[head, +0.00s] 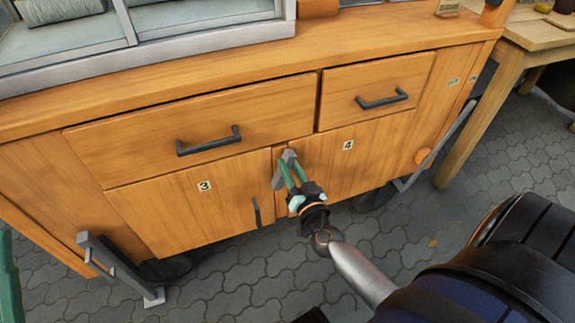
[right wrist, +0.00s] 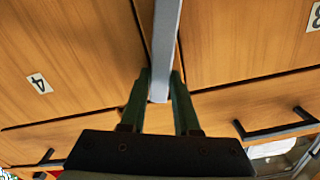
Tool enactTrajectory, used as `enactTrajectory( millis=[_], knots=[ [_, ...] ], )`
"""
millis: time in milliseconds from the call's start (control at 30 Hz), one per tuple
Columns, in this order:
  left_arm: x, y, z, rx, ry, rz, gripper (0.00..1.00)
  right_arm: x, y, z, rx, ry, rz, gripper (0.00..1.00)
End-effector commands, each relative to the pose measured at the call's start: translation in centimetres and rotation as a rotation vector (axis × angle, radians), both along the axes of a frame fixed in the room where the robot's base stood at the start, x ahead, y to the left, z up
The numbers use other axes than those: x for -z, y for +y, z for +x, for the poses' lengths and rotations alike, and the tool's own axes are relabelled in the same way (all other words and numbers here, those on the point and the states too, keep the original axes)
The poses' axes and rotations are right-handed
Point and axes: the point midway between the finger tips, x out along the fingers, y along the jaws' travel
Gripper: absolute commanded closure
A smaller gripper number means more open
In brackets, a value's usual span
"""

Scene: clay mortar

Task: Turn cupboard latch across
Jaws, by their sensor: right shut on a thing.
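The cupboard latch (head: 279,178) is a short grey bar at the seam between the door marked 3 (head: 190,205) and the door marked 4 (head: 352,160). My right gripper (head: 286,168) has its green fingers closed around one end of it. In the right wrist view the latch (right wrist: 166,45) runs along the seam, its end between the two fingertips (right wrist: 161,85). The finger pads' contact is partly hidden. I cannot make out my left gripper.
Two drawers with dark handles (head: 208,141) (head: 382,99) sit above the doors. Door 3 has an upright dark handle (head: 256,212). A grey leg bracket (head: 100,255) stands at lower left, and a wooden table (head: 520,45) at right. A green shape shows at the left edge.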

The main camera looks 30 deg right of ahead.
Motion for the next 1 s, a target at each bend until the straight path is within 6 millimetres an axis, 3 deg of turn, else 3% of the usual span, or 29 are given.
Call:
enactTrajectory(
  millis=[467, 1000],
  knots=[
    [-0.3, 0.1, 0.0, -0.009, -0.005, -0.002, 1.0, 0.7, -1.2, -0.2, -0.001, -0.107, 0.439, 1.0],
    [1.2, 0.0, 0.1, 0.006, 0.013, -0.001, 1.0, 2.2, -2.0, -0.4, -0.001, -0.224, 0.924, 1.0]
  ],
)
